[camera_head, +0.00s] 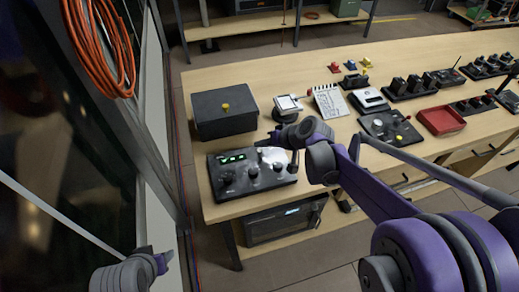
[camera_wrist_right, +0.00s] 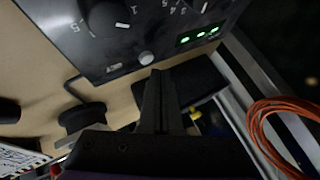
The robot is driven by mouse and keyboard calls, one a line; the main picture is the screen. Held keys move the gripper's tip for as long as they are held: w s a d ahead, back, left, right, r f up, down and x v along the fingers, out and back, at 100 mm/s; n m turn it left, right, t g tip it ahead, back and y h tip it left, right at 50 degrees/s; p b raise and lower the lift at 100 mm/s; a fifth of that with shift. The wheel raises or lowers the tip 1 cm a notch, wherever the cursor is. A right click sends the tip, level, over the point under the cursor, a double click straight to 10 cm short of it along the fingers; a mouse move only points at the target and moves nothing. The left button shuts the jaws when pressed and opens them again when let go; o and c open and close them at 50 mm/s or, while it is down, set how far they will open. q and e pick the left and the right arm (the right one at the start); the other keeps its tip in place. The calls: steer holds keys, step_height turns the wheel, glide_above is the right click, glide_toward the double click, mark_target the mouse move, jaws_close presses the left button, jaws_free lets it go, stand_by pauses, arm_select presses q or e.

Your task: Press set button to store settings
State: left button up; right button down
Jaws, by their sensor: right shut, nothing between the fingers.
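A black control box (camera_head: 226,188) with a lit green display (camera_head: 232,158) and several knobs lies on the near left part of the workbench. In the right wrist view its panel (camera_wrist_right: 120,45) fills the top, with dials, white markings, green lights (camera_wrist_right: 199,34) and a small round silver button (camera_wrist_right: 146,58). No "set" label is readable. My right gripper (camera_head: 293,163) is over the box's right side in the head view. In the wrist view its fingers (camera_wrist_right: 159,78) are together and empty, their tips close to the silver button; contact cannot be told. My left gripper (camera_head: 162,262) is low at the left, its fingers unclear.
A dark case with a yellow knob (camera_head: 225,106) stands behind the box. A white notepad (camera_head: 330,101), a second control box (camera_head: 390,128) and a red tray (camera_head: 441,120) lie to the right. Orange cable (camera_head: 100,50) hangs at the left wall.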

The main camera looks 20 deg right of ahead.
arm_select(q)
steer(key=shift+f, duration=0.1)
arm_select(e)
steer(key=shift+f, duration=0.15)
stand_by(0.6)
arm_select(q)
steer(key=shift+s+f+b, duration=0.1)
steer(key=shift+f+b, duration=0.15)
steer(key=shift+b, duration=0.05)
arm_select(e)
steer(key=shift+f, duration=0.3)
arm_select(q)
steer(key=shift+s+f, duration=0.1)
steer(key=shift+f, duration=0.2)
arm_select(e)
steer(key=shift+f, duration=0.45)
arm_select(q)
steer(key=shift+r, duration=0.1)
arm_select(e)
steer(key=shift+r, duration=0.15)
arm_select(q)
steer(key=shift+w+r+p, duration=0.25)
steer(key=shift+r+p, duration=0.05)
steer(key=shift+r, duration=0.25)
arm_select(e)
steer(key=shift+r, duration=0.75)
